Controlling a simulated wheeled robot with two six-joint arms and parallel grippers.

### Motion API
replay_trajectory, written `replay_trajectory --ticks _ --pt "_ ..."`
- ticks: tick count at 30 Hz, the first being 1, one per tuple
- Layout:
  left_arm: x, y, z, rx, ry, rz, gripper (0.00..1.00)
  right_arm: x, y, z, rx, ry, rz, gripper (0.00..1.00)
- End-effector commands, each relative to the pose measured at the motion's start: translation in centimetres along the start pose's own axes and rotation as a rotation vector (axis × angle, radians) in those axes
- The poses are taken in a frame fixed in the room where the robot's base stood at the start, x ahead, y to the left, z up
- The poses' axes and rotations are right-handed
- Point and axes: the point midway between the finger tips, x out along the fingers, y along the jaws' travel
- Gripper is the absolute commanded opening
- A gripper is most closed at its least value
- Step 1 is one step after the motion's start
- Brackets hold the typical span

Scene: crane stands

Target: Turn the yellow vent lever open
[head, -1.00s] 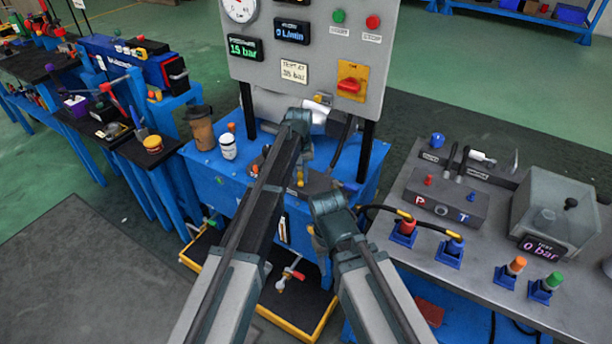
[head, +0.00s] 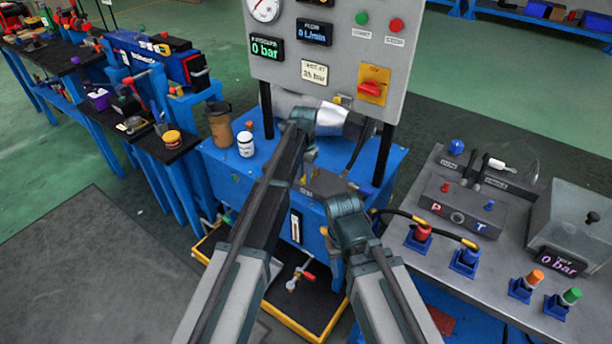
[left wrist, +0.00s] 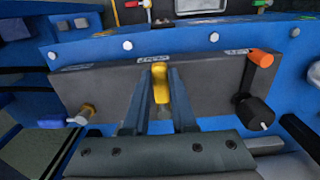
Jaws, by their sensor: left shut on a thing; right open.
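The yellow vent lever (left wrist: 160,82) sits at the middle of a grey block (left wrist: 95,85) on the blue unit in the left wrist view. The fingers of my left gripper (left wrist: 158,88) are shut on the lever, one on each side. In the head view my left gripper (head: 306,168) points down at the front of the blue unit (head: 235,175), and the lever is mostly hidden there. My right gripper (head: 332,232) is lower and to the right, with its fingers largely hidden; it is open and apart from the lever.
The grey panel (head: 340,50) above carries a green display (head: 266,47) reading 0 bar and a red switch (head: 371,89). A white bottle (head: 246,145) and brown cup (head: 219,125) stand on the unit. A grey bench (head: 480,255) with hoses is at the right.

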Motion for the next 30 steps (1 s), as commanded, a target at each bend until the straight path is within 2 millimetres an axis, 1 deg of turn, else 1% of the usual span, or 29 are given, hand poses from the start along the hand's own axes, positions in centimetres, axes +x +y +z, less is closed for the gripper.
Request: replay_trajectory --ticks 13,14,18,19,30 --pt "-0.01 -0.18 -0.04 0.01 0.001 -0.002 0.0 -0.01 0.0 0.0 0.0 0.0 0.0 0.5" --pt "-0.01 -0.19 -0.04 0.01 0.001 -0.002 0.26 -0.01 0.0 0.0 0.0 0.0 0.0 0.5" --pt "-0.01 -0.16 -0.04 0.01 0.001 -0.002 0.52 -0.01 0.0 0.0 0.0 0.0 0.0 0.5" --pt "-0.01 -0.15 -0.05 0.01 0.001 -0.002 0.55 -0.01 0.0 0.0 0.0 0.0 0.0 0.5" --pt "-0.19 -0.08 -0.02 0.009 0.0 -0.001 0.55 -0.18 0.02 0.01 0.0 0.0 0.0 0.5"
